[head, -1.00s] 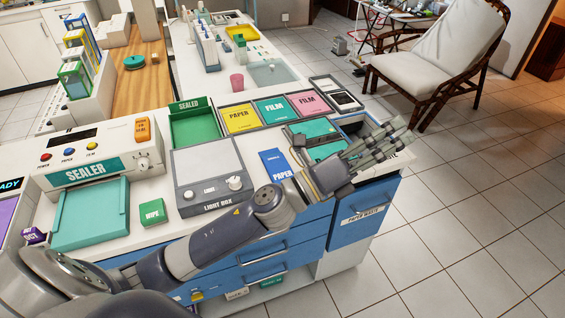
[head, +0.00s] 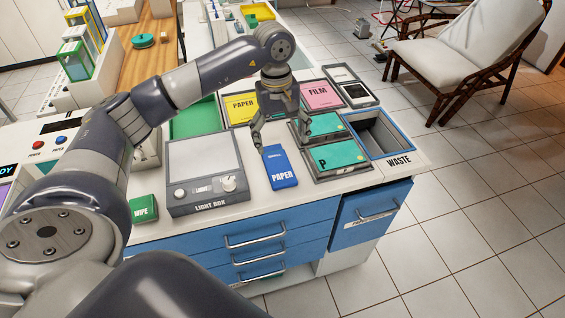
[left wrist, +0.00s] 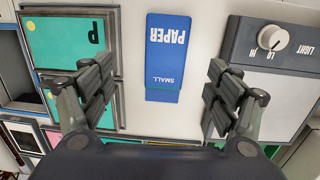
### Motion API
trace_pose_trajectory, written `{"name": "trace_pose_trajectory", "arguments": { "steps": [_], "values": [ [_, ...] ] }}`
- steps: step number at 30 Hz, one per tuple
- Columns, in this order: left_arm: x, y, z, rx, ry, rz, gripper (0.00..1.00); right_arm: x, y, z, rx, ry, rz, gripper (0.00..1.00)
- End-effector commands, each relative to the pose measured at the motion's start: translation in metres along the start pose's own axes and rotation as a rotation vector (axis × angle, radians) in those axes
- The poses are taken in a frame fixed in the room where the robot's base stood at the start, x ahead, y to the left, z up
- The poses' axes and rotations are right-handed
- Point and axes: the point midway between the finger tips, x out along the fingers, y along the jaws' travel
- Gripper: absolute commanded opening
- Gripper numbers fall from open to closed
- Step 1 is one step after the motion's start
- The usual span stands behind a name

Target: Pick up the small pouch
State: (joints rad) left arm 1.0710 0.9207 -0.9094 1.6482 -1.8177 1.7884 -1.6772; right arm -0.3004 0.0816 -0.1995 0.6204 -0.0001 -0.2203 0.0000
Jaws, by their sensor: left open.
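The small pouch is a flat blue packet marked PAPER and SMALL (head: 280,168). It lies on the white counter between the light box and the teal trays. In the left wrist view the pouch (left wrist: 165,62) appears upside down, between the two fingers in the picture. My left gripper (head: 279,138) is open and points down at the pouch's far end. Its fingers stand apart on either side, and nothing is held. The height of the fingertips above the counter is hard to tell. My right gripper is not in view.
The light box (head: 205,170) with knobs stands left of the pouch. Trays with teal packets (head: 337,158) lie close on its right, with an open WASTE bin (head: 378,134) beyond. A green WIPE box (head: 143,209) is at the left. Bare counter lies around the pouch.

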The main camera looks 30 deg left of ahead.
Motion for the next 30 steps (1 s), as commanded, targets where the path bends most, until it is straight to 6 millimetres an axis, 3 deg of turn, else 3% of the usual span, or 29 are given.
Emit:
{"name": "trace_pose_trajectory", "arguments": {
  "steps": [3,6,12,19,25,30],
  "values": [
    [-0.002,-0.013,-0.012,0.000,0.029,-0.046,0.82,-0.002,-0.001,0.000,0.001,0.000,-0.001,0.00],
    [0.012,-0.016,-0.013,0.001,0.030,-0.058,0.82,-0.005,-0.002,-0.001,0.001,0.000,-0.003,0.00],
    [0.041,-0.016,-0.014,0.000,0.031,-0.053,0.82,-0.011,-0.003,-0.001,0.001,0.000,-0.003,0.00],
    [0.058,-0.014,-0.016,0.000,0.029,-0.052,0.82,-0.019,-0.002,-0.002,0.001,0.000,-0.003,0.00],
    [0.089,-0.010,-0.020,0.000,0.028,-0.052,0.82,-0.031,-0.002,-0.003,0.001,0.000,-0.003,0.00],
    [0.101,-0.011,-0.021,0.000,0.031,-0.049,0.82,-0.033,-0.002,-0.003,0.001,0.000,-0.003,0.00]
  ]
}}
